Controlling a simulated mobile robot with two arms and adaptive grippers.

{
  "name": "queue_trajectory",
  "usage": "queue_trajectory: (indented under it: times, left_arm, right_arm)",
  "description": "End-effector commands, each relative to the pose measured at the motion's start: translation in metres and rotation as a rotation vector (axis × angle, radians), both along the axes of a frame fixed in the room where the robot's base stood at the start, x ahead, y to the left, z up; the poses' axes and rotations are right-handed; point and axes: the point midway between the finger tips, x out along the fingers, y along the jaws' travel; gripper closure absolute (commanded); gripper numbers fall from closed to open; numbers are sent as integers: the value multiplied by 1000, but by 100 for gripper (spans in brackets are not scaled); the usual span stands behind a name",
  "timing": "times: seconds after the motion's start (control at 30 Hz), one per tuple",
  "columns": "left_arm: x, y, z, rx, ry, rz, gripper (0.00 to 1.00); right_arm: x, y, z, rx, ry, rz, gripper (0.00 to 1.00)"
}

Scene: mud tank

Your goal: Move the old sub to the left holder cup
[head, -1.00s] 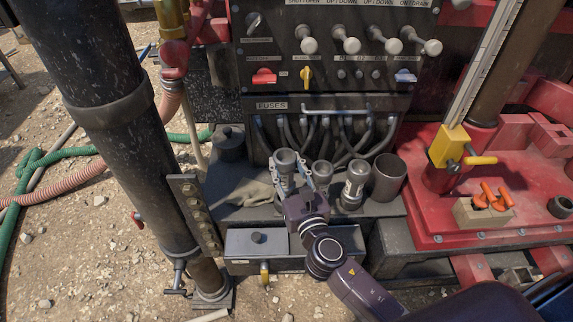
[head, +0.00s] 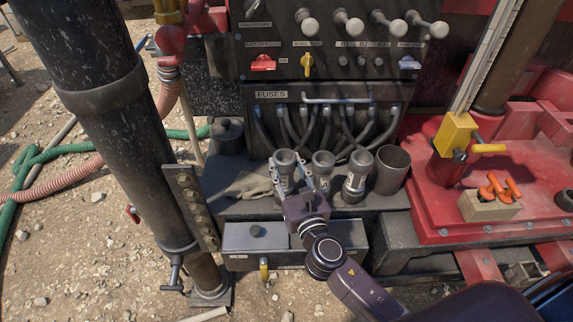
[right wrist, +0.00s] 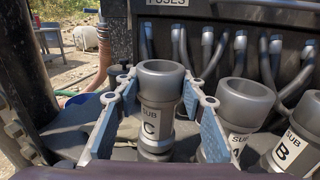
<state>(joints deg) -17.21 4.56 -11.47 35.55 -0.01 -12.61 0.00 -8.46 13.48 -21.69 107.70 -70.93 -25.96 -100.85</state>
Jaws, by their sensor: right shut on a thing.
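My right gripper (head: 304,178) is shut on a grey sub labelled C (head: 285,168), at the left end of a row of three. In the right wrist view its blue-padded fingers (right wrist: 160,98) flank sub C (right wrist: 160,80), which is upright. Sub A (head: 322,166) stands just right of it, also in the right wrist view (right wrist: 241,105). Sub B (head: 357,174) is furthest right, and in the right wrist view (right wrist: 300,130) it is cut by the edge. The low holder under sub C is mostly hidden, so I cannot tell how deep it sits. My left gripper is out of view.
An empty dark canister (head: 391,168) stands right of sub B. A glove-like cloth (head: 245,183) lies left of the subs. Cables and a control panel (head: 330,60) rise behind. A grey lidded box (head: 262,240) is in front, and a thick black post (head: 115,125) stands left.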

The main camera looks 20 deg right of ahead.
Motion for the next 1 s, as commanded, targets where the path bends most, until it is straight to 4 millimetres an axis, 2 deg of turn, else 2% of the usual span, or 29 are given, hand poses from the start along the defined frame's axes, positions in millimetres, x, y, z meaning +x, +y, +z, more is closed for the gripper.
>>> queue_trajectory:
  times: [0.03, 0.43, 1.0]
  left_arm:
    - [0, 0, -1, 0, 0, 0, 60]
    - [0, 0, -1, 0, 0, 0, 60]
    - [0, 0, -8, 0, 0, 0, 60]
  right_arm:
    - [1, 0, 5, 0, -10, 1, 100]
    - [1, 0, 4, -1, -10, 1, 100]
    - [1, 0, -4, -2, -10, 1, 100]
